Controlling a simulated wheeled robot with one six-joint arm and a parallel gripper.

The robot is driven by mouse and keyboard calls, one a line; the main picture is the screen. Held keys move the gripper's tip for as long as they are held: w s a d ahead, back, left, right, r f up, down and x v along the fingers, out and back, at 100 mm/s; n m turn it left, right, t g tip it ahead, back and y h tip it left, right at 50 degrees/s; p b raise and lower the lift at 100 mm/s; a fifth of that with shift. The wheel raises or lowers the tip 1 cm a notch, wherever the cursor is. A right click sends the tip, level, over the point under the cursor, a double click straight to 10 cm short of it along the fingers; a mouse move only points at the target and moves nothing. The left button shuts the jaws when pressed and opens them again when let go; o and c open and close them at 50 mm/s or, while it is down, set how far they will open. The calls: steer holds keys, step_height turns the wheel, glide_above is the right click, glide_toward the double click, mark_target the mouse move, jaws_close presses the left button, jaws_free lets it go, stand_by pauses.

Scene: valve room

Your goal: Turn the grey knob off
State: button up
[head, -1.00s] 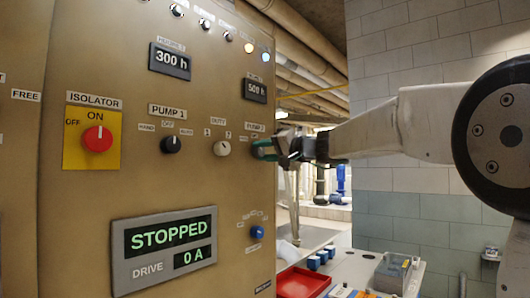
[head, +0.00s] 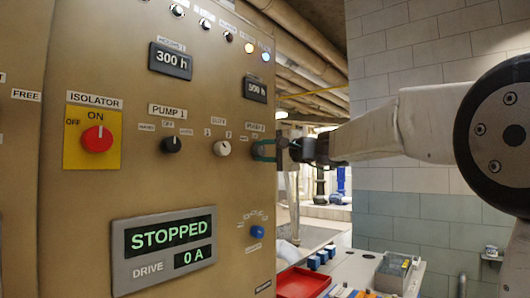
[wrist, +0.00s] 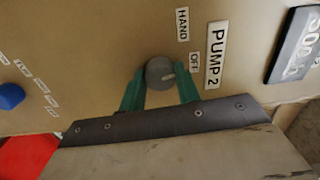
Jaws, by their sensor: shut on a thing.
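The grey knob (wrist: 159,70) sits on the tan panel beside the PUMP 2 label (wrist: 216,54). In the wrist view a light mark on its face lies on the right side, roughly toward the OFF label (wrist: 194,62). The HAND label (wrist: 182,24) is above it there. My gripper (wrist: 160,82) has its green fingers on both sides of the knob, shut on it. In the head view my gripper (head: 265,149) reaches the panel's right edge from the right, and the fingers largely hide the knob.
The panel (head: 60,230) also carries a red isolator knob (head: 97,139), a black knob (head: 171,145), a white knob (head: 222,148) and a blue knob (head: 257,232). A red tray (head: 302,284) lies below right. A tiled wall (head: 400,50) stands behind my arm.

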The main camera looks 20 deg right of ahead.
steer(key=shift+f+m, duration=0.1)
steer(key=shift+m, duration=1)
steer(key=o, duration=1)
steer(key=v, duration=0.7)
steer(key=shift+s+d, duration=0.2)
steer(key=shift+s, duration=0.15)
